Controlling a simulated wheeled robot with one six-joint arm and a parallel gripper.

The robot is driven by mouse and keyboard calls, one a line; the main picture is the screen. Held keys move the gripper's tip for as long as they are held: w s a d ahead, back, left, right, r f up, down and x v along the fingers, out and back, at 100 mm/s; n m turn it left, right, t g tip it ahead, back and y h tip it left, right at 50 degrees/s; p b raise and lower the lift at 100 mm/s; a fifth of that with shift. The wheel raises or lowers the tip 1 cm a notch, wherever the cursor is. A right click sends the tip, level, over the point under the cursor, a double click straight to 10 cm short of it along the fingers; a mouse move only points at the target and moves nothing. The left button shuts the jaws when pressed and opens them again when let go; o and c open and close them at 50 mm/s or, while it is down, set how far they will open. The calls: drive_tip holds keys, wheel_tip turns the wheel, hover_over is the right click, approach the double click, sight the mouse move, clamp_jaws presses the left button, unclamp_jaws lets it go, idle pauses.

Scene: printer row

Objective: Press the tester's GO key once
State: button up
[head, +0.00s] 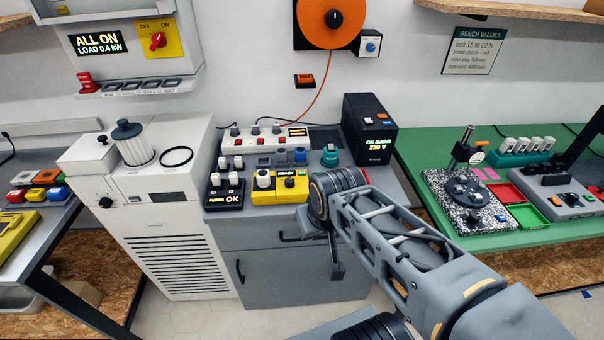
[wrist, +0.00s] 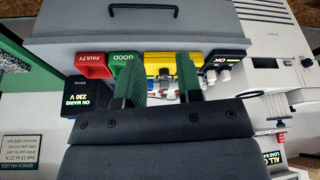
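The yellow tester (head: 279,187) stands at the front of the grey cabinet top. It has a lit READY display, a white round part at its left and a dark knob on its yellow face. I cannot read a GO label on it. In the wrist view, which is upside down, part of the tester (wrist: 158,58) shows beyond and between my fingers. My gripper (wrist: 161,84) is open and empty, its two green-faced fingers apart. It looks above the bench top, apart from the tester. In the head view my arm's end is just right of the tester and the fingers are not clear.
A black fuse box (head: 225,195) reading OK stands left of the tester. A black mains unit (head: 368,130) showing 230 V stands behind right. Red FAULTY (wrist: 95,66) and green GOOD (wrist: 125,58) bins sit beside the tester. A white cabinet (head: 165,215) adjoins at left.

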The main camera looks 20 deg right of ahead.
clamp_jaws()
idle(1.3)
